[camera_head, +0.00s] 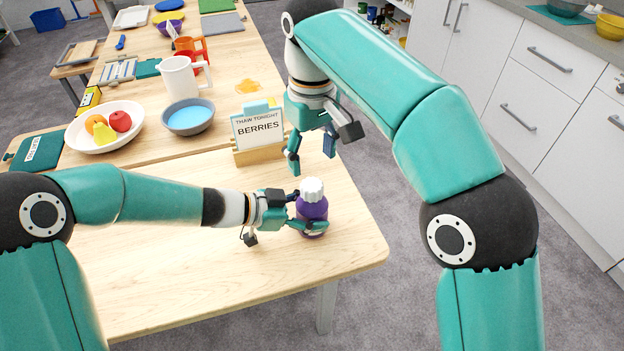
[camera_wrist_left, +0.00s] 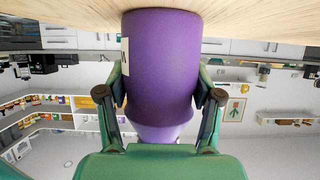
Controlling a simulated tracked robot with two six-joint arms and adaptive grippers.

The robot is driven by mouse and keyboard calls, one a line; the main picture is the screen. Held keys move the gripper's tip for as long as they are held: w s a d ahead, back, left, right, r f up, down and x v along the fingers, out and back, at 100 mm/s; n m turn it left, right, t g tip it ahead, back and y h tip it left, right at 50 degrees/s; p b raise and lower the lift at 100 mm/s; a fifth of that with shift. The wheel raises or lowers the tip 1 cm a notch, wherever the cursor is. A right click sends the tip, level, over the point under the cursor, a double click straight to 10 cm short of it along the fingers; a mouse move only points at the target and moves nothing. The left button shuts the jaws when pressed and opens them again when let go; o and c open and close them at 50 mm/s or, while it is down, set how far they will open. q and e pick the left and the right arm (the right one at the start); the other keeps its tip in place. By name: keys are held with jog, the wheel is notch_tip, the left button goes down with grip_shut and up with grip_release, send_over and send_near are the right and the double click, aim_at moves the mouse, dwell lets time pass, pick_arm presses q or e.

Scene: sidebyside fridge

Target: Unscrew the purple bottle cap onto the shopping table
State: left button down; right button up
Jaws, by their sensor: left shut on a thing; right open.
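The purple bottle (camera_head: 312,207) stands upright on the wooden table (camera_head: 190,275) near its right end. Its white ribbed cap (camera_head: 313,188) is on top. My left gripper (camera_head: 310,212) is shut around the bottle's body from the left. In the left wrist view, which is upside down, the purple bottle (camera_wrist_left: 162,65) sits between both fingers of my left gripper (camera_wrist_left: 160,98); the cap is hidden there. My right gripper (camera_head: 312,158) is open and empty, above and behind the bottle, with its fingers pointing down.
A "THAW TONIGHT BERRIES" sign (camera_head: 258,132) in a wooden holder stands behind the bottle. A fruit plate (camera_head: 78,140), a blue bowl (camera_head: 188,117) and a white pitcher (camera_head: 178,80) stand farther left. The table's front is clear.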

aim_at(311, 184)
jog(key=m, duration=1.7)
jog(key=shift+m, duration=0.3)
jog(key=m, duration=0.3)
jog(key=shift+f+m, duration=0.1)
jog(key=shift+m, duration=0.3)
jog(key=shift+f, duration=3.95)
